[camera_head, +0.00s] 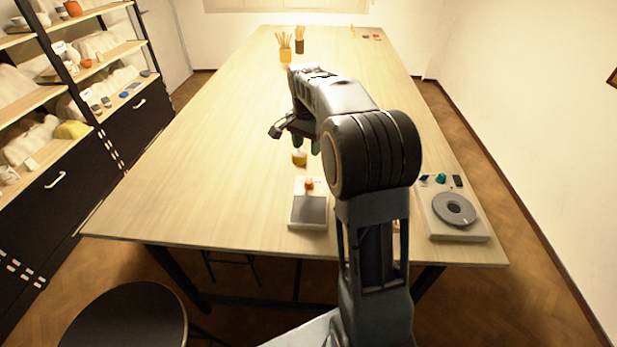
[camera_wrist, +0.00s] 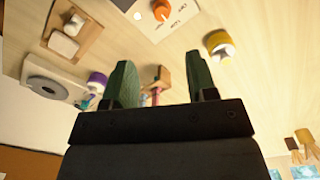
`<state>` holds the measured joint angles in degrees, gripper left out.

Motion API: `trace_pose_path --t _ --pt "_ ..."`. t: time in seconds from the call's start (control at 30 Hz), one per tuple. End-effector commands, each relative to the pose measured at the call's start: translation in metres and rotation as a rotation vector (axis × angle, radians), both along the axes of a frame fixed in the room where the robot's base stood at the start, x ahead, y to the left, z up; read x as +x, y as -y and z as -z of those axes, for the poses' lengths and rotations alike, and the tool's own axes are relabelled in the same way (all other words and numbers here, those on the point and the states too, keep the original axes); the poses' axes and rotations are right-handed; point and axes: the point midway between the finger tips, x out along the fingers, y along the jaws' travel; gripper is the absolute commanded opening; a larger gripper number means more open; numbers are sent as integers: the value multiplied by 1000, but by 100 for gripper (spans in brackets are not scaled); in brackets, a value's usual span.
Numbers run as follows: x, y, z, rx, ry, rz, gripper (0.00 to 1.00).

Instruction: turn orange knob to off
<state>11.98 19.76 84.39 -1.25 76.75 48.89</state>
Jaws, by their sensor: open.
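The orange knob (camera_head: 309,184) sits at the back of a small pale device with a grey plate (camera_head: 309,211), near the table's front edge. In the wrist view the orange knob (camera_wrist: 161,9) shows at the top edge, partly cut off, on a white panel (camera_wrist: 180,17) with small lettering I cannot read surely. Its setting is not clear. My gripper (camera_wrist: 160,66) is open and empty, its two green fingers apart. In the head view my gripper (camera_head: 306,142) hangs above the table, beyond the knob and apart from it.
A yellow-banded jar (camera_head: 299,158) stands just behind the device. Tool cups (camera_head: 286,50) stand far back. A stool (camera_head: 130,318) is at front left. The table's left side is clear.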

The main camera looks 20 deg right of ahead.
Motion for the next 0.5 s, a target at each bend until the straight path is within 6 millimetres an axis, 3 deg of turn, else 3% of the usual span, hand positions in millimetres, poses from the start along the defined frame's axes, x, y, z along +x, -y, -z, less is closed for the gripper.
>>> trace_pose_path --t 0.17,0.5 --pt "6 5 18 2 -16 37 52" --pt "3 4 82 1 -17 34 52"
